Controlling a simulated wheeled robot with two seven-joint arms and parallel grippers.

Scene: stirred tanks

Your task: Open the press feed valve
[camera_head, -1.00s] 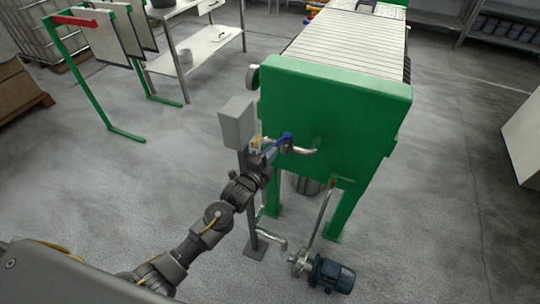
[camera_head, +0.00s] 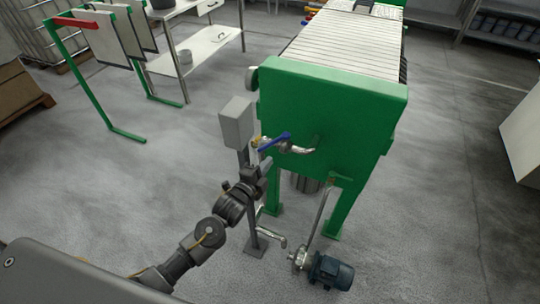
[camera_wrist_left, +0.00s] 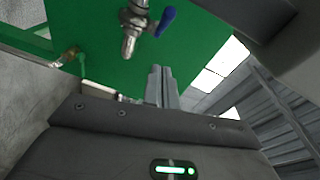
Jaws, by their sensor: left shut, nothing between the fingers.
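The press feed valve has a blue lever (camera_head: 273,142) and a metal body on a pipe at the green end plate of the press (camera_head: 333,120). The lever slants across the pipe, its right end higher in the head view. In the left wrist view the blue lever (camera_wrist_left: 166,21) stands beside the metal valve body (camera_wrist_left: 132,22). My left gripper (camera_head: 264,165) is just below the lever and apart from it. Its fingers (camera_wrist_left: 161,86) are together and empty in the left wrist view. My right gripper is not in view.
A grey box (camera_head: 237,123) on a post stands just left of the valve, close to my left arm. A pump with a dark motor (camera_head: 331,272) sits on the floor below. A green rack (camera_head: 92,88) and a white table (camera_head: 215,42) stand at the back left.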

